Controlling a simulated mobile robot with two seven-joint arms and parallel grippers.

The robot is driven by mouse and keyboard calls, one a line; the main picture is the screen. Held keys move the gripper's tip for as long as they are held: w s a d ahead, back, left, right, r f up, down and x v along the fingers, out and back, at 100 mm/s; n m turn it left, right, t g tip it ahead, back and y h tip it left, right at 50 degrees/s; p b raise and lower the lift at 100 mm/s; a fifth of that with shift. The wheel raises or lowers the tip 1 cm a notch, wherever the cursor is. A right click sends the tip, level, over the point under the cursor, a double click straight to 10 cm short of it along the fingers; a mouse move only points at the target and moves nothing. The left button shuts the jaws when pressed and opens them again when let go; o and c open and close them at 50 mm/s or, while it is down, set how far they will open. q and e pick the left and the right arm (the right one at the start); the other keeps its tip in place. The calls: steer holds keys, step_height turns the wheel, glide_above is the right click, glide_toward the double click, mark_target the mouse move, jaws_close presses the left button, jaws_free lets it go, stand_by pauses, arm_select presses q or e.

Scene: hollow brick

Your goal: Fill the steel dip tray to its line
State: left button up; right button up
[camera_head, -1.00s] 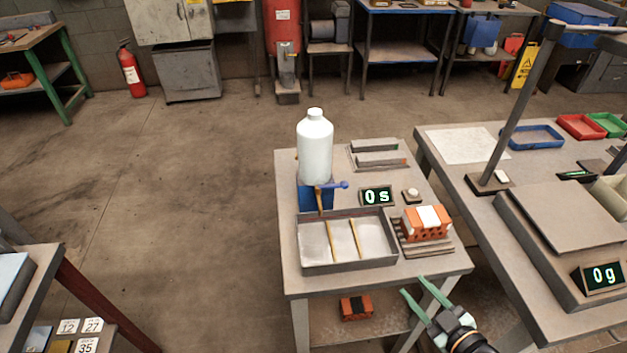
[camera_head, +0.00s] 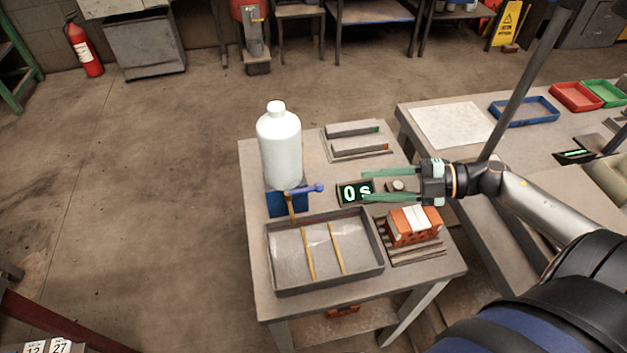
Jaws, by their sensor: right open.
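The steel dip tray (camera_head: 325,284) sits at the front of the small table, with two thin tan strips across its floor. A white bottle (camera_head: 280,145) stands upright on a blue stand (camera_head: 288,204) behind the tray. A tap with a blue lever (camera_head: 306,190) sits at the stand, its brass spout pointing down at the tray's back edge. My right gripper (camera_head: 366,184) is open and empty, pointing left over the table, right of the lever and apart from it. My left gripper is out of view.
A timer display (camera_head: 355,192) reading 0 s and a small button (camera_head: 397,186) are by my right gripper. An orange brick with a white band (camera_head: 413,224) rests on a slatted rack (camera_head: 418,252). Two grey bar-like pieces (camera_head: 355,140) lie behind. Another bench (camera_head: 430,101) stands at right.

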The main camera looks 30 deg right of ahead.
mark_target(322, 188)
steer(key=x, duration=1.2)
steer(key=shift+c, duration=0.4)
jaws_close()
stand_by(0.8)
